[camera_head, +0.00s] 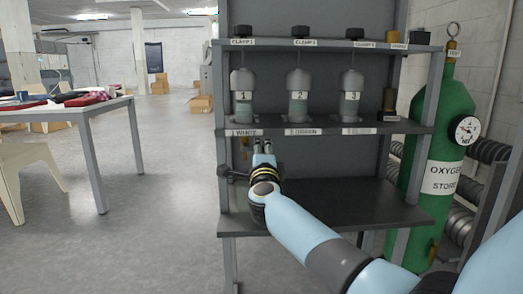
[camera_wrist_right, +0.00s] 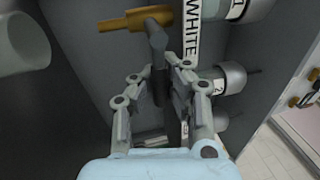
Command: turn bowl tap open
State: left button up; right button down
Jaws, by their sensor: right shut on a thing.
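A brass tap (camera_wrist_right: 138,21) with a dark grey handle (camera_wrist_right: 155,36) shows at the top of the right wrist view. In the head view, a small brass part of the tap (camera_head: 244,150) hangs under the middle shelf at its left end. My right gripper (camera_wrist_right: 161,62) has its fingers on both sides of the dark handle and is shut on it. In the head view the right gripper (camera_head: 263,145) reaches just under the shelf edge, beside the WHITE label (camera_head: 246,133). The fingers and arm hide part of the tap there. My left gripper is not in view.
Numbered bottles (camera_head: 298,95) stand on the middle shelf (camera_head: 320,129) above the gripper. A dark fitting (camera_head: 228,174) sticks out at the rack's left post. A green oxygen cylinder (camera_head: 440,150) stands to the right. A table (camera_head: 95,108) is at left, with free floor between.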

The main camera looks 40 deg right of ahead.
jog(key=shift+s+a+f+m, duration=0.1)
jog(key=shift+a+f+m, duration=0.05)
jog(key=shift+f+m, duration=0.55)
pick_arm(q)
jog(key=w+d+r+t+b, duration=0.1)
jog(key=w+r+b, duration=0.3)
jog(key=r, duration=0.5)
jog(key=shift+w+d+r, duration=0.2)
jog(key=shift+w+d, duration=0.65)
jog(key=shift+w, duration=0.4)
pick_arm(e)
jog(key=shift+w+a+f+m+g+h, duration=0.35)
jog(key=shift+a+f+m+g, duration=0.35)
jog(key=shift+m, duration=2.25)
jog(key=shift+w+a+f+m+g+h, duration=0.1)
jog(key=shift+w+a+f+m+g, duration=0.45)
jog(key=shift+m, duration=2.45)
jog(key=shift+w+a+f+m+g+h, duration=0.25)
jog(key=shift+a+f+m+g, duration=0.55)
jog(key=shift+m, duration=2.15)
jog(key=shift+d+r, duration=0.1)
jog(key=shift+r, duration=0.05)
jog(key=c, duration=1.4)
grip_release()
jog(key=shift+r, duration=0.2)
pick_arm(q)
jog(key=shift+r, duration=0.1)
pick_arm(e)
jog(key=shift+o, duration=0.8)
jog(key=shift+r, duration=0.15)
